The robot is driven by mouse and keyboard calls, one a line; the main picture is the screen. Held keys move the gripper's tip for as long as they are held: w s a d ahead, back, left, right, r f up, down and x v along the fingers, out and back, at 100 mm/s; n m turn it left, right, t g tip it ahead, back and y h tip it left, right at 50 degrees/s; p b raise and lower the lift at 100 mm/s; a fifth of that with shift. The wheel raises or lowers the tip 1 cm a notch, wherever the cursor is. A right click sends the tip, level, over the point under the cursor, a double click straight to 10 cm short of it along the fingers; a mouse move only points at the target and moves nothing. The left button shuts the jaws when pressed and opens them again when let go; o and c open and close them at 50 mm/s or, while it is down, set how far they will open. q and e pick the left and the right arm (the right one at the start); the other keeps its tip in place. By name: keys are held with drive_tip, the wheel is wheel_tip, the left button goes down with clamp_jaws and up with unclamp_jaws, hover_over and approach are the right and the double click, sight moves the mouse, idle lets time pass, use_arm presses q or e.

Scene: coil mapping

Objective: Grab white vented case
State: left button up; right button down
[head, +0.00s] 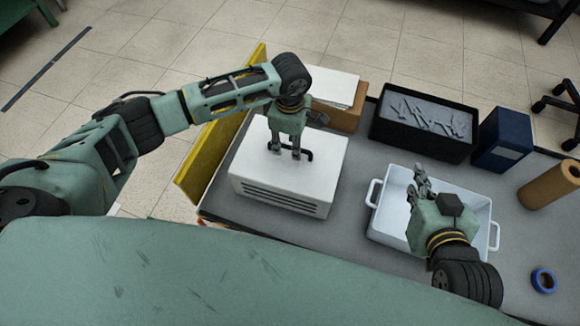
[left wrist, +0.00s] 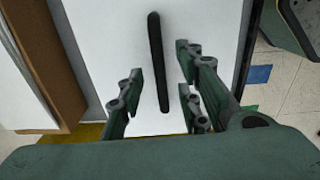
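The white vented case (head: 262,180) stands on the grey table, with dark slots along its front side and a black handle on its top. My left gripper (head: 284,153) is just over the top of the case at the handle. In the left wrist view the black handle (left wrist: 158,62) runs between the spread fingers (left wrist: 160,98), with a gap on both sides. The left gripper is open and holds nothing. My right gripper (head: 420,186) is over the white two-handled tray (head: 376,222), with its fingers apart and empty.
A cardboard box with white sheets (head: 336,88) stands behind the case, and a yellow board (head: 210,150) is along its left. A black bin of grey parts (head: 385,135), a blue box (head: 503,140), a brown roll (head: 549,184) and blue tape (head: 543,281) are to the right.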

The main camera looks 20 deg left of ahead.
use_arm(q)
drive_tip(key=shift+f, duration=0.1)
drive_tip(key=shift+c, duration=0.5)
clamp_jaws()
drive_tip(key=shift+w, duration=0.15)
idle(0.4)
